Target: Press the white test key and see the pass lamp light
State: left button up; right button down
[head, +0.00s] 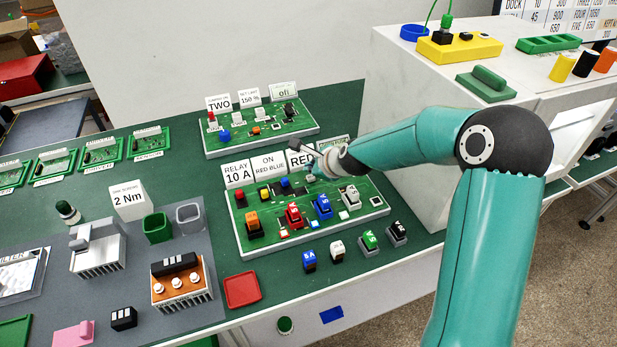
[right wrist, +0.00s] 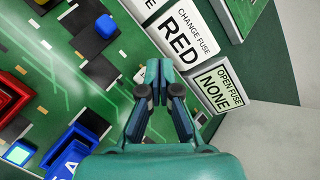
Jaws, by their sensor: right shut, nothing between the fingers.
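My right gripper (head: 318,168) is over the back of the near green board (head: 262,246), in front of the row of signs. In the right wrist view its fingers (right wrist: 155,78) are shut with nothing between them, above the board's edge beside the RED sign (right wrist: 181,47). My left gripper is not in view.
The board carries red (head: 293,216), blue (head: 322,206) and white (head: 350,196) blocks. Several loose blocks stand before it, including a blue one (head: 309,261). A second board (head: 262,138) lies behind. A pale cabinet (head: 410,130) stands right. A red tray (head: 242,290) is at front.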

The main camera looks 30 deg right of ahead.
aim_at(312, 179)
jog(key=shift+f, duration=0.1)
jog(key=shift+s+f+b, duration=0.1)
jog(key=shift+f+b, duration=0.2)
jog(key=shift+b, duration=0.15)
jog(key=shift+f+b, duration=0.45)
jog(key=shift+b, duration=0.05)
dwell(0.8)
dwell(0.3)
jog(key=shift+r+p, duration=0.9)
notch_tip(312, 179, up, 5)
jog(key=p, duration=0.5)
dwell(0.6)
